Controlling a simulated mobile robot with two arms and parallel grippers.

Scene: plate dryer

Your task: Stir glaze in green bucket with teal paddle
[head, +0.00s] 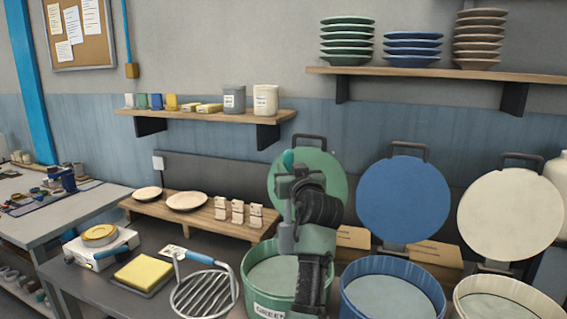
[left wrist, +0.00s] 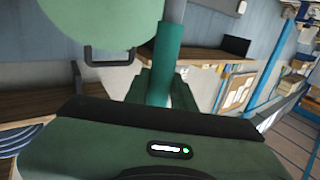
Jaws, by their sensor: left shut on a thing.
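The green bucket (head: 252,298) stands at the front middle of the bench, marked GREEN and holding pale grey-green glaze (head: 272,274). Its round green lid (head: 328,178) stands upright behind it. My left gripper (head: 290,200) is above the bucket, in front of the lid. It is shut on the teal paddle, whose teal top (head: 288,158) sticks up above the fingers. The left wrist view shows the teal handle (left wrist: 164,55) between the dark jaws, with a grey shaft beyond. My arm hides part of the bucket, and I cannot tell whether the paddle's lower end touches the glaze.
A blue bucket (head: 392,308) and a cream bucket (head: 510,312) stand to the right, with lids upright behind them. A wire rack (head: 204,294) and a yellow sponge (head: 143,273) lie to the left. A low wooden stand (head: 190,222) holds plates behind.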

